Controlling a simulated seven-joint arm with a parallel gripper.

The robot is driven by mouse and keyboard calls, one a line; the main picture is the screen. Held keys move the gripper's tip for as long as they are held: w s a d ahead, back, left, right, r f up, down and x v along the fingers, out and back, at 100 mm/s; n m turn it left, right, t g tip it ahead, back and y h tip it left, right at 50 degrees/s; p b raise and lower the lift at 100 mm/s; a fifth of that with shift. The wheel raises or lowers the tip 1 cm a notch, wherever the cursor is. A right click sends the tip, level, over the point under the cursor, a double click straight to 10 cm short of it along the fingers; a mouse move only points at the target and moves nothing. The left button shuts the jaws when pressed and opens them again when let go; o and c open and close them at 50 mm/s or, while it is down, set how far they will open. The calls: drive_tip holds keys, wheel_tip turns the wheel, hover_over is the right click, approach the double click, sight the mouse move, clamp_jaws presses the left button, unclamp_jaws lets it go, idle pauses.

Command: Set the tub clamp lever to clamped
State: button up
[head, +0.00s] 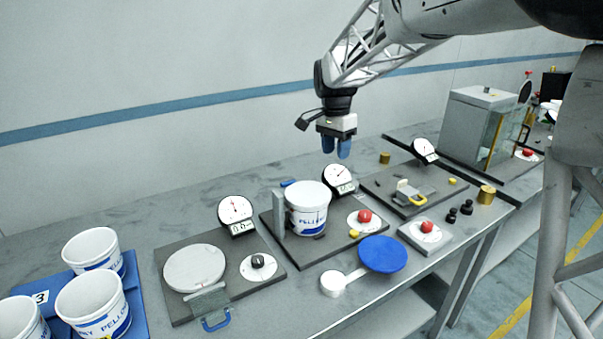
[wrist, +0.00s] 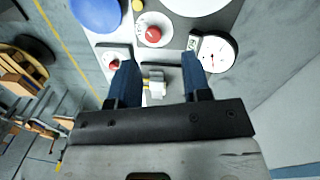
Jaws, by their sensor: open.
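A lever with a yellow handle (head: 416,199) sits on a small pale block on a dark plate right of the tub; it also shows in the wrist view (wrist: 155,88). Which one is the tub clamp lever is not marked. My gripper (head: 336,150) is open and empty, high above the bench. In the wrist view, the yellow-handled lever lies below and between my fingers (wrist: 160,80).
Dials (head: 235,210) stand behind the plates. Red knobs (head: 365,216) and a blue disc (head: 382,254) lie along the front. Open tubs (head: 92,250) stand on a blue tray at left. A grey cabinet (head: 475,120) stands at the right. The air around my gripper is clear.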

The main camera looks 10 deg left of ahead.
drive_tip(key=m+g, duration=0.1)
drive_tip(key=m, duration=0.1)
approach(288, 183)
drive_tip(key=shift+w+a+f+h, duration=0.25)
drive_tip(key=shift+w+f+h, duration=0.15)
drive_tip(key=shift+w+f, duration=0.15)
drive_tip(key=shift+f, duration=0.1)
drive_tip(key=shift+s+d+f, duration=0.2)
drive_tip(key=shift+f, duration=1.05)
drive_tip(key=shift+s+d+f, duration=0.15)
drive_tip(key=shift+f, duration=1.05)
drive_tip(key=shift+s+d+f, duration=0.2)
drive_tip(key=shift+f, duration=1.05)
clamp_jaws()
